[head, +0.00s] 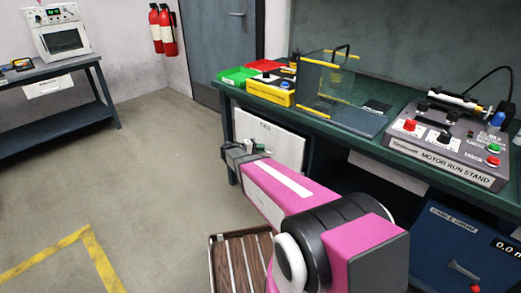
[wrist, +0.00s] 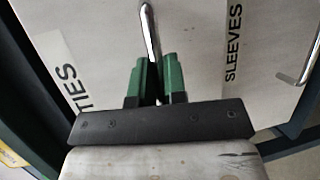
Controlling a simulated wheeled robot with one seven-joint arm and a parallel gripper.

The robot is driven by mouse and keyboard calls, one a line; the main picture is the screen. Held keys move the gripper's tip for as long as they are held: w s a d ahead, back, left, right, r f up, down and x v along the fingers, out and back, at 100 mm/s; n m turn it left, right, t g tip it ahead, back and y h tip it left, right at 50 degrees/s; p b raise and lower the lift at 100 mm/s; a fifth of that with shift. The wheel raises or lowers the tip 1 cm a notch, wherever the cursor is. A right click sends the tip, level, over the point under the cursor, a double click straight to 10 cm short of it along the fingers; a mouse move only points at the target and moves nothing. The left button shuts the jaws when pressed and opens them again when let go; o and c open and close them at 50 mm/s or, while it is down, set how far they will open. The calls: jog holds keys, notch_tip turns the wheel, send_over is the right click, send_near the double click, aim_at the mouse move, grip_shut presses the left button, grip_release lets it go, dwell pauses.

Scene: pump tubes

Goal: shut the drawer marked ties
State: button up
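The drawer marked TIES (wrist: 110,65) fills the left of the wrist view as a pale front. Its black-on-white label (wrist: 70,85) is at the left edge. A metal bar handle (wrist: 150,32) stands on it to the right of the label. My gripper (wrist: 160,72) has its green fingers close together, with a narrow gap between them, at the lower end of this handle. Whether they grip it is unclear. In the head view my gripper (head: 258,147) is in front of the white drawer unit (head: 280,138) under the bench. How far the drawer stands out is hard to tell.
A drawer front marked SLEEVES (wrist: 262,70) with its own handle (wrist: 302,65) is beside it in the wrist view. The green bench (head: 345,128) overhangs the unit. A slatted wooden crate (head: 232,262) and blue cable-drum box (head: 450,250) stand nearby. Floor to the left is clear.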

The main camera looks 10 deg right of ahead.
aim_at(267, 145)
jog(key=shift+w+d, duration=0.6)
jog(key=shift+d, duration=0.25)
jog(key=shift+w+d, duration=0.6)
jog(key=shift+d, duration=0.25)
grip_shut()
jog(key=o, duration=0.7)
grip_release()
jog(key=shift+d, duration=0.15)
jog(key=v, duration=1.1)
jog(key=shift+d, duration=0.1)
